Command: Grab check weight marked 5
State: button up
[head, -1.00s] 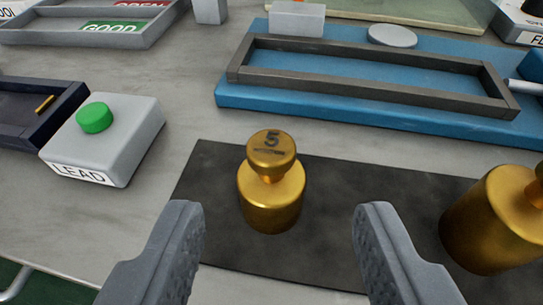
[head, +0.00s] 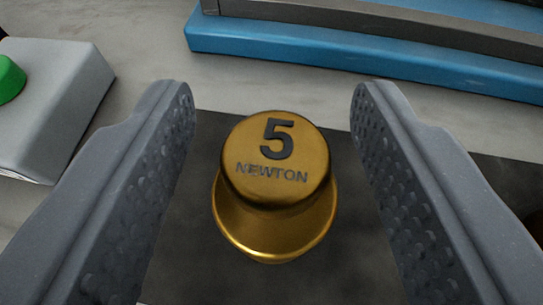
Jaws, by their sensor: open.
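The brass check weight (head: 276,165) stands upright on a dark mat (head: 215,130), its knob top marked "5 NEWTON". My gripper (head: 272,95) is open, with one grey finger on each side of the weight. Gaps show between the weight and both fingers, so neither appears to touch it. The weight's knob hides most of its body and its base.
A grey box with a green button (head: 55,100) stands at the left, close to the left finger. A blue fixture with a grey frame (head: 350,60) lies behind the mat. Pale bench top (head: 290,85) shows between them. A dark shape at the right edge is mostly cut off.

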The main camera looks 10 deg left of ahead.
grip_shut()
jog(key=shift+r, duration=0.2)
